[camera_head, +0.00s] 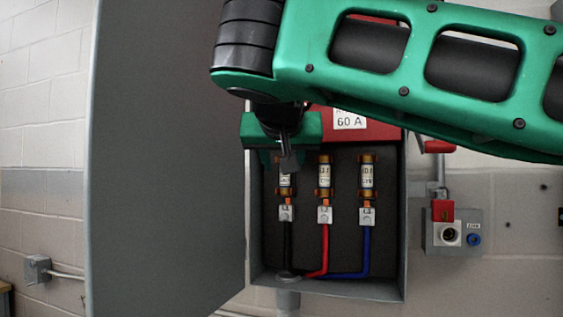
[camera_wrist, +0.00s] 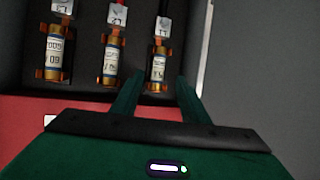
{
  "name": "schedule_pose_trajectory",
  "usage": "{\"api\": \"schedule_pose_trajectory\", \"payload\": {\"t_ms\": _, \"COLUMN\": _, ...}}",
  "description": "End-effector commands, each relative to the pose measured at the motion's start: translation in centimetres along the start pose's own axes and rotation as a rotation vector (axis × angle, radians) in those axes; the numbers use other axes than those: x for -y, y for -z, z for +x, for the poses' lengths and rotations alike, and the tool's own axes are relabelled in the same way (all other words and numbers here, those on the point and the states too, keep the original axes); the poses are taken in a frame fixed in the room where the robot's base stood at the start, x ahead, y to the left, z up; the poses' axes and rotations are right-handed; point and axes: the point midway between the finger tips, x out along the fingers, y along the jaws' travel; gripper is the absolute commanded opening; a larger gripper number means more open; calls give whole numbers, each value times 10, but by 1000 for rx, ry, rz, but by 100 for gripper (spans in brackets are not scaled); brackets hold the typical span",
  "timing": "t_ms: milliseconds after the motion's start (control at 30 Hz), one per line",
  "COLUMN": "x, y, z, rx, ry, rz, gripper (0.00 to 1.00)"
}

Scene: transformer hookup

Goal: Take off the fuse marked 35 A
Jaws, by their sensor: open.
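Three fuses with brass ends and pale labels stand upright in orange clips in the grey box. They are the left fuse (camera_head: 286,181), the middle fuse (camera_head: 325,175) and the right fuse (camera_head: 367,176). I cannot read which one is marked 35 A. My gripper (camera_head: 290,160) is in front of the left fuse and hides its upper part. The wrist view is upside down; there my open gripper (camera_wrist: 158,80) has one finger on each side of that same fuse (camera_wrist: 158,63). I cannot tell whether the fingers touch it.
The box's grey door (camera_head: 165,160) stands open on the left. A red cover (camera_head: 375,130) with a 60 A label is above the fuses. Black, red (camera_head: 325,250) and blue (camera_head: 367,245) wires run below. A socket box (camera_head: 452,235) is on the wall at right.

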Motion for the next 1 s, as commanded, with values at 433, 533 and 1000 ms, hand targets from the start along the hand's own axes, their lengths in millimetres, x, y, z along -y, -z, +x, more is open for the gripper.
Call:
{"api": "schedule_pose_trajectory", "payload": {"t_ms": 433, "x": -5, "y": 0, "z": 68, "rx": 1, "ry": -8, "rz": 2, "gripper": 41}}
{"api": "schedule_pose_trajectory", "payload": {"t_ms": 533, "x": -5, "y": 1, "z": 75, "rx": 1, "ry": -7, "rz": 2, "gripper": 41}}
{"api": "schedule_pose_trajectory", "payload": {"t_ms": 1000, "x": -5, "y": 1, "z": 79, "rx": 0, "ry": -6, "rz": 3, "gripper": 19}}
